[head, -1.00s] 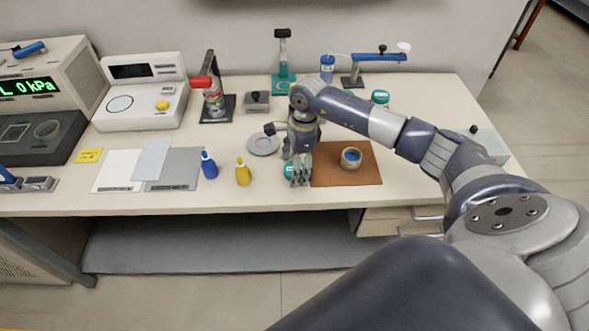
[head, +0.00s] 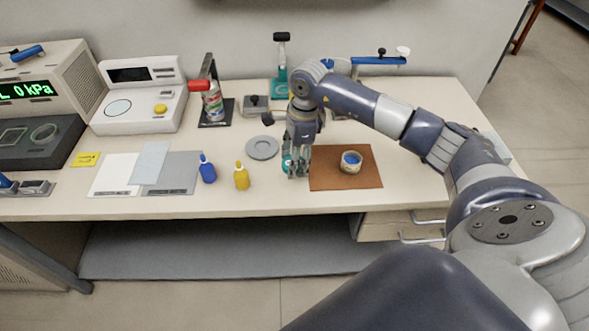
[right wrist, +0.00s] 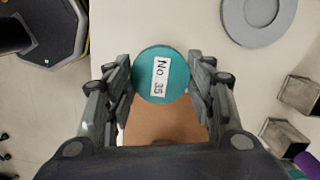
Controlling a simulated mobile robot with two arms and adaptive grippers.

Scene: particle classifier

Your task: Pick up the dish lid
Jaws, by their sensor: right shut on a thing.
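The dish lid is a round teal disc with a white "No. 35" label, seen in the right wrist view (right wrist: 150,92) between my right gripper's fingers. In the head view my right gripper (head: 296,172) is at the front of the table, by the left edge of the brown mat (head: 330,180). It is shut on the lid, which is partly hidden by the fingers there. An open round dish (head: 351,161) with blue contents stands on the mat to the right of the gripper. My left gripper is not in view.
A grey round plate (head: 262,148) lies left of the gripper. A yellow bottle (head: 241,177) and a blue bottle (head: 207,169) stand further left. A teal stand (head: 281,85) and a blue-armed device (head: 378,60) are at the back. The table right of the mat is clear.

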